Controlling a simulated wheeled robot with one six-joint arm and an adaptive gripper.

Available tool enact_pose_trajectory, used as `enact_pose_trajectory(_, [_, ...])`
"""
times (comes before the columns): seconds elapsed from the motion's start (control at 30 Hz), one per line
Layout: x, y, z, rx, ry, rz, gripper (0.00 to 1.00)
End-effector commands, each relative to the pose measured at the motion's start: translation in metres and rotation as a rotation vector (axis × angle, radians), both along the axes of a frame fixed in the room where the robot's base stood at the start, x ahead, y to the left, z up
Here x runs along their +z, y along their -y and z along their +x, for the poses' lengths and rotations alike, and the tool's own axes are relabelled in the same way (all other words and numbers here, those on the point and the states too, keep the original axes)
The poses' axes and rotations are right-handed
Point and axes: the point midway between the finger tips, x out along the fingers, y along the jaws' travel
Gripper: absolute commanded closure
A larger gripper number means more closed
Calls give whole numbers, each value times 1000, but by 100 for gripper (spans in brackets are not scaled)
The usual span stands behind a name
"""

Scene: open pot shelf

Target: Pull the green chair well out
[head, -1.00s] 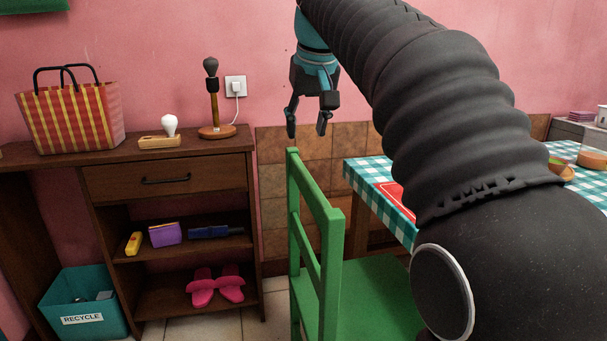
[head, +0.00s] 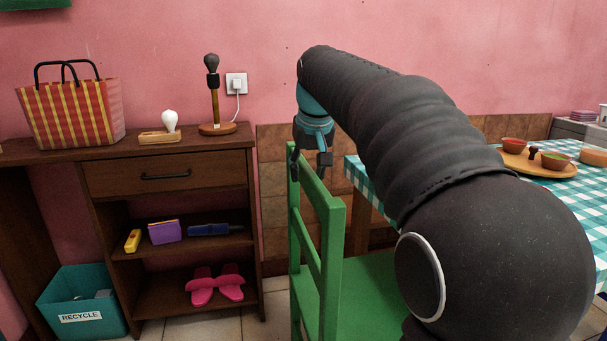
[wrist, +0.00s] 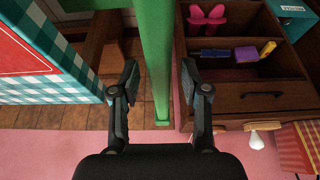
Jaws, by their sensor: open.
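The green chair (head: 330,240) stands beside the checkered table, its backrest toward the wooden cabinet and its seat toward the table. My gripper (head: 309,170) is at the far upper end of the backrest in the head view. In the wrist view the green top rail (wrist: 157,70) runs between the two open fingers of my gripper (wrist: 160,85). Gaps show on both sides of the rail, so the fingers look apart from it. The chair's lower legs are partly out of view.
A wooden cabinet (head: 170,207) stands left of the chair, with a teal recycle bin (head: 84,300) at its side. The table (head: 559,200) is on the right, carrying a round tray with bowls (head: 540,165). Some tiled floor shows between cabinet and chair.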

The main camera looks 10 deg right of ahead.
Motion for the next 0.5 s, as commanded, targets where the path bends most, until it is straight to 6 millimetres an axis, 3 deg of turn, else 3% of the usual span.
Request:
enact_pose_trajectory(0.37, [-5,0,2,1,1,0,54])
enact_pose_trajectory(0.5, [-4,0,2,1,1,0,89])
